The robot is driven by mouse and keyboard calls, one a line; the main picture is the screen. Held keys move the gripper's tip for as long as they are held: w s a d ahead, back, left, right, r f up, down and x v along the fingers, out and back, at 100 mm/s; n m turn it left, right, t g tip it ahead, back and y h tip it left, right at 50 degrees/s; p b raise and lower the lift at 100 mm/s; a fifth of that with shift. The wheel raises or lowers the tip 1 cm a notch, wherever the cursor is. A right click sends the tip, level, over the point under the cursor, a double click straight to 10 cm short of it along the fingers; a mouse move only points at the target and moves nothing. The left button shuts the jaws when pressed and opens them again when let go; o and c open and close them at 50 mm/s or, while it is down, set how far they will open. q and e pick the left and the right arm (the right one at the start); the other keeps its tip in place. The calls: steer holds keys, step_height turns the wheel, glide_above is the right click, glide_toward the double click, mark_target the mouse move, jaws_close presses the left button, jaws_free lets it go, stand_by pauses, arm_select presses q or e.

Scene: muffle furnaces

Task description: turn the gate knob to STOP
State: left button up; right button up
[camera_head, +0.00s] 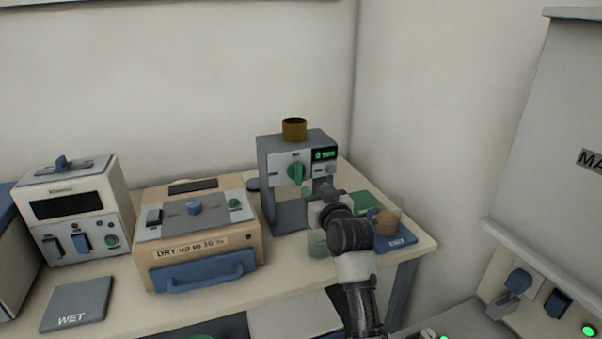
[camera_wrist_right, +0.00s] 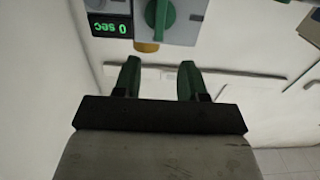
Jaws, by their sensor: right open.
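The green gate knob (camera_head: 296,173) is on the light front panel of a grey upright device (camera_head: 267,182). Its grip stands roughly upright. It also shows at the top edge of the upside-down right wrist view (camera_wrist_right: 160,14), partly cut off. A green-lit display (camera_head: 325,154) sits beside it and reads "0 sec" in the wrist view (camera_wrist_right: 110,27). My right gripper (camera_wrist_right: 158,72) is open and empty, its two green fingers apart from the knob. In the head view my right wrist is in front of the device's lower right part and hides some of it. My left gripper is not in view.
A brass-coloured cup (camera_head: 294,130) tops the device. To the left are a beige box labelled DRY (camera_head: 205,254), a white device (camera_head: 75,210) and a grey WET pad (camera_head: 76,304). A brown cup (camera_head: 386,222) stands right of my wrist. A wall rises behind.

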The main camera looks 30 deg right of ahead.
mark_target(300, 170)
steer(key=x, duration=1)
steer(key=shift+w+d+r, duration=0.2)
steer(key=shift+w+r, duration=0.05)
steer(key=shift+w, duration=0.15)
jaws_close()
